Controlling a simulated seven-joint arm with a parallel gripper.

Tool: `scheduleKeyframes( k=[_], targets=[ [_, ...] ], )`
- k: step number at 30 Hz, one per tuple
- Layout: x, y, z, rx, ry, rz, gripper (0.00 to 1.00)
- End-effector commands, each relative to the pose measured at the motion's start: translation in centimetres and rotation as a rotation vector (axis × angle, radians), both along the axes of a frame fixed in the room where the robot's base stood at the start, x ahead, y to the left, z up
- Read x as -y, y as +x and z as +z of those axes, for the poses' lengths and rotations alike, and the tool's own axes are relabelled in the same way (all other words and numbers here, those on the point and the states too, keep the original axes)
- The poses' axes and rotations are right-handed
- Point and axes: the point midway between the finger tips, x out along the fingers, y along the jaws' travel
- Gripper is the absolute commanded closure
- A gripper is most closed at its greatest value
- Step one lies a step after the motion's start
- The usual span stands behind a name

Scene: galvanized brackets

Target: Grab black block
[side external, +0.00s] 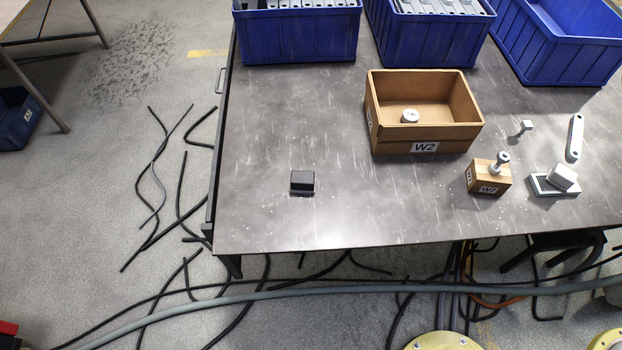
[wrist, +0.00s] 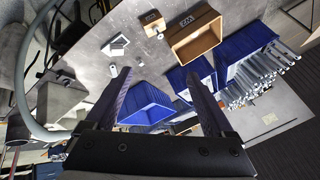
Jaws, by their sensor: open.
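The black block (side external: 303,182) lies on the dark grey table in the side external view, left of the cardboard boxes and near the table's front edge. Clear tabletop surrounds it. I cannot make out the block in the wrist view. My gripper (wrist: 157,76) shows only in the wrist view. Its two dark fingers are spread wide apart with nothing held between them. The fingers are above the table, with a blue bin seen beyond them. The side external view does not show my gripper, so its distance from the block cannot be told.
An open cardboard box (side external: 425,139) marked W2 holds a pale round part. A small W2 box (side external: 489,178) with a bolt on top, a grey block on a plate (side external: 555,181) and a light link (side external: 575,137) lie right. Blue bins (side external: 298,38) line the back. Cables cover the floor.

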Motion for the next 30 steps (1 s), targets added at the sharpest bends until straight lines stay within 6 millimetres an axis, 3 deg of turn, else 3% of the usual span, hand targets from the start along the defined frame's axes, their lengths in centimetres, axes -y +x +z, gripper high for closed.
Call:
scheduleKeyframes(
  k=[6,10,14,19,23,26,30],
  targets=[
    [-3.4,8.4,5.0,-0.024,0.331,-0.282,0.12],
    [-6.4,13.6,6.3,-0.079,0.497,-0.417,0.12],
    [-9.9,18.7,6.2,-0.152,0.632,-0.531,0.12],
    [-15.3,24.6,4.2,-0.263,0.762,-0.661,0.12],
    [-20.0,28.3,1.3,-0.354,0.825,-0.747,0.12],
    [-23.8,30.6,-1.7,-0.425,0.855,-0.803,0.12],
    [-29.3,32.7,-7.2,-0.52,0.862,-0.861,0.12]
  ],
)
